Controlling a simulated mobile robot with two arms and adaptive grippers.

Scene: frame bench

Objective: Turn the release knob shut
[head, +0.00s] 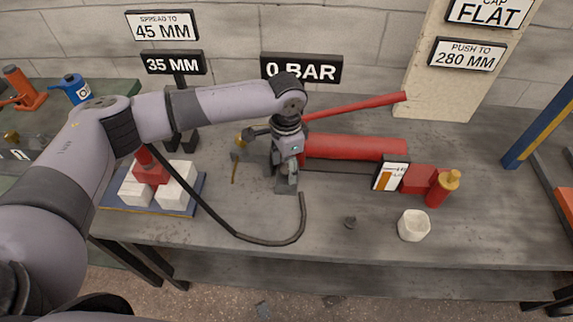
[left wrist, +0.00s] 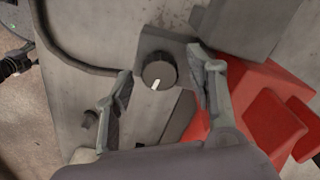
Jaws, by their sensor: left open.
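The release knob (left wrist: 159,75) is a round dark knob with a white mark, seen on a grey block in the left wrist view. The mark points toward the bottom of that picture. My left gripper (left wrist: 162,66) is open, with one finger on each side of the knob. A gap shows between the knob and each finger. In the head view my left gripper (head: 287,180) points down at the left end of the red pump (head: 355,148) and hides the knob. The pump's long red lever (head: 355,106) slopes up to the right. My right gripper is not in view.
A dark hose (head: 265,240) curves across the bench (head: 320,240) near the gripper. A sign (head: 300,68) reads 0 BAR.

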